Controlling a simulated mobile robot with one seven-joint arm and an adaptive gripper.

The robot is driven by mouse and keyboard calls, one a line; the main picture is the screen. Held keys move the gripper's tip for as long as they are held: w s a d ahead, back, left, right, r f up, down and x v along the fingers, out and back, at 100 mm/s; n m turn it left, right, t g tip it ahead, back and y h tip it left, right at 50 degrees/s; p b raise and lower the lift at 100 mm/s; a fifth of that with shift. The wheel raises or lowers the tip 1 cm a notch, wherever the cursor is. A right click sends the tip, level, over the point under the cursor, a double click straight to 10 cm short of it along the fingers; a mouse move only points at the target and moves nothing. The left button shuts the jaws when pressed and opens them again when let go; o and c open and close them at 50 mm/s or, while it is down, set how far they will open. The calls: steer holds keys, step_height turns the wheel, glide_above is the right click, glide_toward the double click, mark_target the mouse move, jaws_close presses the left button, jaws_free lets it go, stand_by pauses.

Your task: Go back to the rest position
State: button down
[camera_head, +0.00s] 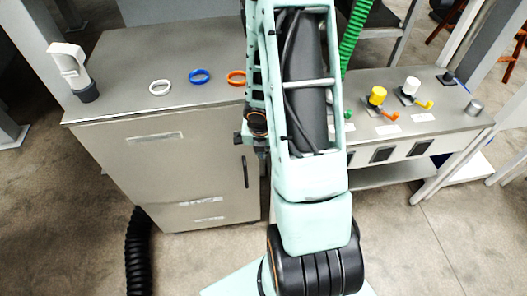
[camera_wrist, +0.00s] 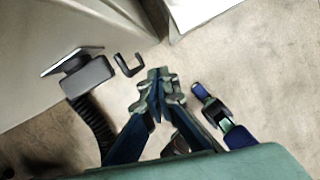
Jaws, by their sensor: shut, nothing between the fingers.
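My gripper (camera_wrist: 158,88) shows in the wrist view with its fingertips together and nothing between them. Pale floor lies behind the fingertips in that view. In the head view my arm comes up through the middle of the picture. Part of the wrist end shows at its left side, in front of the grey cabinet (camera_head: 165,175); the fingertips cannot be made out there.
White (camera_head: 160,87), blue (camera_head: 199,76) and orange (camera_head: 236,78) rings lie on the cabinet top. A white-and-black device (camera_head: 72,72) stands left. Yellow (camera_head: 377,95) and white (camera_head: 411,86) knobs stand on the right bench. A black hose (camera_head: 138,245) stands at lower left.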

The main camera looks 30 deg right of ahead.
steer(key=d+p+v, duration=0.1)
steer(key=p+v, duration=0.1)
steer(key=v, duration=0.4)
steer(key=shift+a+r+p, duration=0.4)
steer(key=shift+a+r, duration=0.05)
steer(key=shift+s, duration=0.15)
